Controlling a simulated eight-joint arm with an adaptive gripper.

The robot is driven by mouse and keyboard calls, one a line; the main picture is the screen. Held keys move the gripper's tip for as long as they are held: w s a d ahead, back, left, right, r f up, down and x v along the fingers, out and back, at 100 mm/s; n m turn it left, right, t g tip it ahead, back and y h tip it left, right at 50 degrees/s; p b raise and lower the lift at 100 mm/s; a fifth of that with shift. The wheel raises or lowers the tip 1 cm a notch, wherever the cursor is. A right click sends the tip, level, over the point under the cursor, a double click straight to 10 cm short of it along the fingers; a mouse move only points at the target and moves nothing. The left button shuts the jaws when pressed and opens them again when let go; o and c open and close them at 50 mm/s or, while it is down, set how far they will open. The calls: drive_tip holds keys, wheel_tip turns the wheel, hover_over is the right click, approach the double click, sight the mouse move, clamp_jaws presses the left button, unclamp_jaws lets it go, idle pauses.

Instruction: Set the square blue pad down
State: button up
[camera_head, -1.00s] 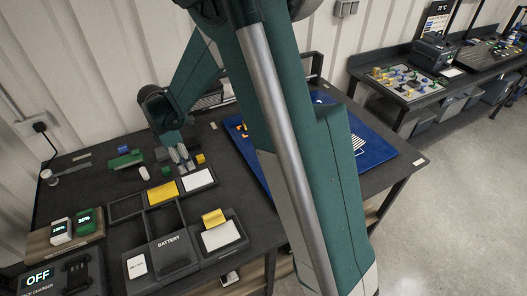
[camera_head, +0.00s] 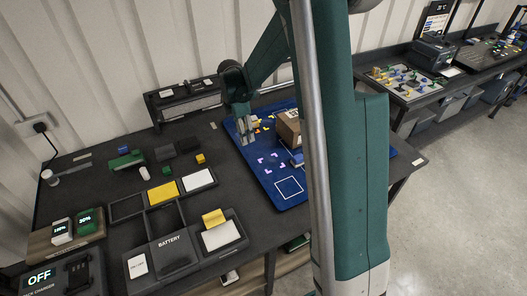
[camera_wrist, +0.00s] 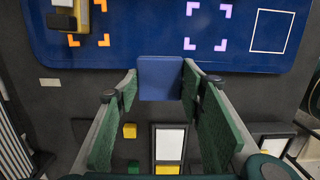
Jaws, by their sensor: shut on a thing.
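The square blue pad (camera_wrist: 160,78) is between my fingertips in the wrist view, its flat face toward the camera. My gripper (camera_wrist: 160,85) is shut on it. In the head view my gripper (camera_head: 248,138) is above the left part of the blue mat (camera_head: 255,165); I cannot make out the pad there. The mat also shows in the wrist view (camera_wrist: 150,30), ahead of the pad. It carries orange corner marks, purple corner marks (camera_wrist: 206,28) and a white square outline (camera_wrist: 271,30). The purple marks look empty. Whether the pad touches the mat is unclear.
A brown box (camera_head: 289,128) stands on the mat, partly behind my arm. A dark and yellow item (camera_wrist: 80,22) lies by the orange marks. Left of the mat are a yellow cube (camera_head: 200,158), a green block (camera_head: 126,160) and a tray with yellow and white pads (camera_head: 198,180).

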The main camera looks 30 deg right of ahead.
hover_over(264, 151)
drive_tip(key=shift+w+a+r, duration=0.1)
drive_tip(key=shift+a+r, duration=0.05)
drive_tip(key=shift+r, duration=0.05)
idle(0.3)
drive_tip(key=shift+f, duration=3.15)
drive_tip(key=shift+f, duration=1.9)
drive_tip(key=shift+f, duration=0.15)
drive_tip(key=o, duration=0.9)
drive_tip(key=shift+r, duration=0.2)
